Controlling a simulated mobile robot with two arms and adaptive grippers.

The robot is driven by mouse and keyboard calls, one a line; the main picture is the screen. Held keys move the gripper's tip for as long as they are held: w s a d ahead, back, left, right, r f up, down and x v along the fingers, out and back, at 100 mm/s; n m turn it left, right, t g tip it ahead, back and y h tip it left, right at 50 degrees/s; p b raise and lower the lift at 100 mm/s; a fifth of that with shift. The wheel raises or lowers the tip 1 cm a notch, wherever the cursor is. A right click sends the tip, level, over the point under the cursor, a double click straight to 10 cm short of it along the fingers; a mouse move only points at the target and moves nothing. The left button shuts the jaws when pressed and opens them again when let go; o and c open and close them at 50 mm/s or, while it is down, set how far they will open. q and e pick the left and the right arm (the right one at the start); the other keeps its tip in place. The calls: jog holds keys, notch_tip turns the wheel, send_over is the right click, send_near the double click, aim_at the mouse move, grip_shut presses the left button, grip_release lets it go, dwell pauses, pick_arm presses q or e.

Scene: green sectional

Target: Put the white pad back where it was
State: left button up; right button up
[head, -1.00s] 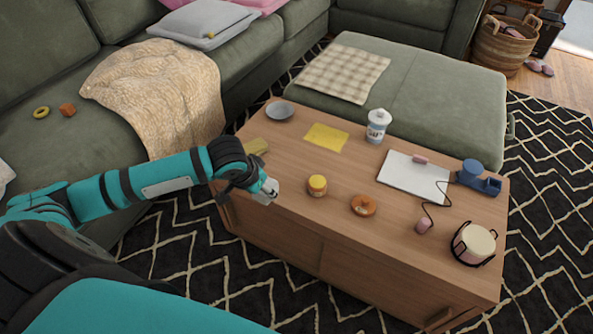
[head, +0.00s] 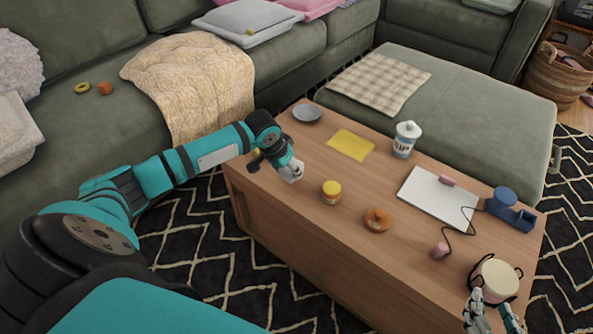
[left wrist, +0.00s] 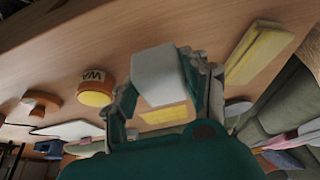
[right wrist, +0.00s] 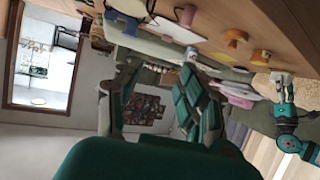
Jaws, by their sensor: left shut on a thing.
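The white pad (left wrist: 160,72) is a small white block between the fingers of my left gripper (left wrist: 160,88) in the left wrist view. In the head view the pad (head: 292,173) is at the fingertips of my left gripper (head: 285,169), over the left end of the wooden table. I cannot tell whether it touches the tabletop. My right gripper (right wrist: 158,78) has its fingers apart with nothing between them. In the head view it shows at the lower right (head: 492,314), in front of the cream pot.
On the table (head: 330,235) are a yellow-lidded jar (head: 331,193), an orange ring-shaped thing (head: 377,219), a yellow sheet (head: 351,144), a grey dish (head: 307,114), a white canister (head: 405,139), a white board (head: 437,197), a blue device (head: 510,208) and a cream pot (head: 496,279). A yellow block (left wrist: 258,52) lies near my left gripper.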

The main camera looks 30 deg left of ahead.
aim_at(295, 159)
pick_arm(q)
jog(key=w, duration=0.2)
jog(key=w+b, duration=0.1)
jog(key=shift+w+a+f, duration=0.1)
jog(key=shift+w+f, duration=0.15)
jog(key=shift+w, duration=0.3)
jog(key=f+b, duration=0.2)
jog(key=f, duration=0.1)
jog(key=shift+w+f, duration=0.15)
jog(key=shift+w, duration=0.05)
jog(key=shift+f, duration=0.1)
pick_arm(e)
notch_tip(295, 159, up, 14)
jog(key=w+a+t+y, duration=0.1)
jog(key=a+t+y, duration=0.1)
jog(key=t, duration=0.7)
jog(key=shift+a+r+n+y, duration=0.2)
jog(key=shift+n+y, duration=0.1)
jog(key=shift+y, duration=0.3)
jog(key=shift+w+f, duration=0.1)
jog(key=shift+w, duration=0.1)
pick_arm(q)
jog(key=o, duration=1)
pick_arm(e)
jog(key=shift+f, duration=0.1)
